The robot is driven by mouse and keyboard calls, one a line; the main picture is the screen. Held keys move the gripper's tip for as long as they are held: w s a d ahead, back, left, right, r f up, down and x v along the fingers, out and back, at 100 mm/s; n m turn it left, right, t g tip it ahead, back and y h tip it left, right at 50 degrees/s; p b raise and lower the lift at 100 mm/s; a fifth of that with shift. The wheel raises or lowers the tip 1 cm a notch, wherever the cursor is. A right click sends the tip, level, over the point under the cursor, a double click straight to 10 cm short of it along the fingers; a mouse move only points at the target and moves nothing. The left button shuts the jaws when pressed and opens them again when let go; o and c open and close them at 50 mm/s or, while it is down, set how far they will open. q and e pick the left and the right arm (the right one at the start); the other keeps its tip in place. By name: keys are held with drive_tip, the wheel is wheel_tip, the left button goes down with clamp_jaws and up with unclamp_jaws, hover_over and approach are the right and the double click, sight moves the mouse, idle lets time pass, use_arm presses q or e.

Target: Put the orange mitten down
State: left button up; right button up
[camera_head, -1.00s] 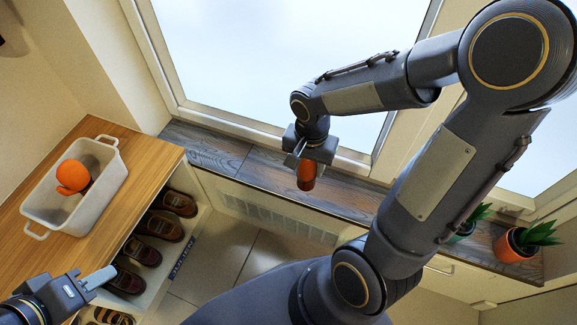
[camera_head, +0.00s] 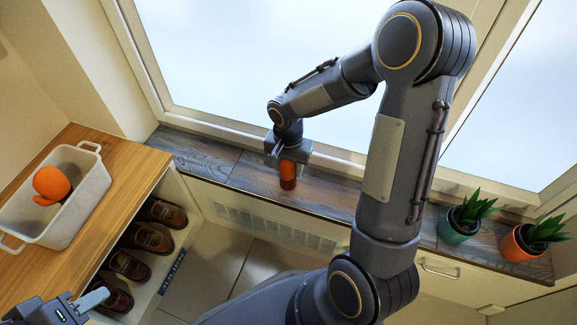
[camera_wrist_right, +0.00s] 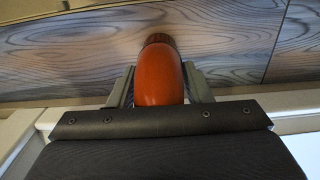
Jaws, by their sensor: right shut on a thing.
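A second orange, mitten-like thing with a thumb (camera_head: 51,184) lies in the white tray (camera_head: 88,200) at the left. My left gripper (camera_head: 92,301) is at the lower left, with only one pale finger clearly seen.
The tray stands on a wooden cabinet top (camera_head: 128,170). Several brown shoes (camera_head: 152,238) sit in cubbies below it. A green pot (camera_head: 455,228) and an orange pot (camera_head: 518,246) with plants stand on the sill's right end.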

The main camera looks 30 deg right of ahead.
drive_tip(key=shift+f, duration=0.1)
drive_tip(key=o, duration=0.5)
drive_tip(key=shift+f, duration=0.1)
drive_tip(key=o, duration=0.5)
